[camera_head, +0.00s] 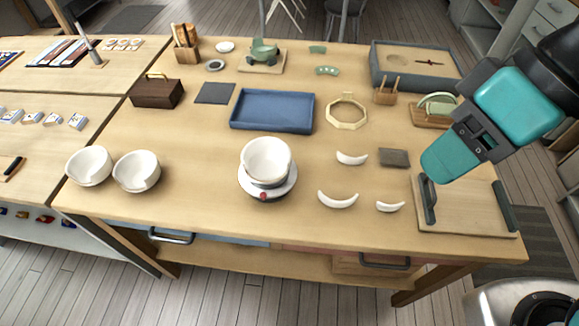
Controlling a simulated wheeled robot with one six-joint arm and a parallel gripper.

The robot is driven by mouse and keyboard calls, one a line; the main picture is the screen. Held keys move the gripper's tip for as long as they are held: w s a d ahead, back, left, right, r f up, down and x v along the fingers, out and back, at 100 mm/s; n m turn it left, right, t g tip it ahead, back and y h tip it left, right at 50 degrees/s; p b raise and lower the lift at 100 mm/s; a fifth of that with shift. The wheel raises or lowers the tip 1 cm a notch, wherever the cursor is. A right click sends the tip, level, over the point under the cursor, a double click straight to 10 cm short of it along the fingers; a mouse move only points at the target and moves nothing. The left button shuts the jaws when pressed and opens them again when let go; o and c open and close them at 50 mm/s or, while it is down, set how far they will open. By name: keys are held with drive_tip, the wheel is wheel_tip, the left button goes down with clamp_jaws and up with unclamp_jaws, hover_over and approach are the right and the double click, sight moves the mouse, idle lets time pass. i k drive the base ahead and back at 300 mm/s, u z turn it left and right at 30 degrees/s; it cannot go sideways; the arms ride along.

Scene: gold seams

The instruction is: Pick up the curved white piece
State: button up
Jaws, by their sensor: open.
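Three curved white pieces lie apart on the wooden table: an upper one (351,158), a longer one (338,201) at the lower left, and a smaller one (389,207) at the lower right. I cannot tell which one is meant. My gripper (447,160), teal and dark at the end of my arm, is above the table's right side, to the right of all three pieces and touching none. It is open, with nothing seen in it; its fingertips are not clear from this angle. A white bowl (266,157) stands on a round base with a red knob (263,196).
A board with dark handles (465,215) lies below my gripper. A dark square pad (394,157) and a gold octagonal ring (347,112) are nearby. A blue tray (272,111) is behind. Two chipped white bowls (88,166) (137,172) stand at left.

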sight(329, 201)
drive_tip(key=u, duration=1.3)
drive_tip(key=k, duration=0.35)
drive_tip(key=u, duration=0.25)
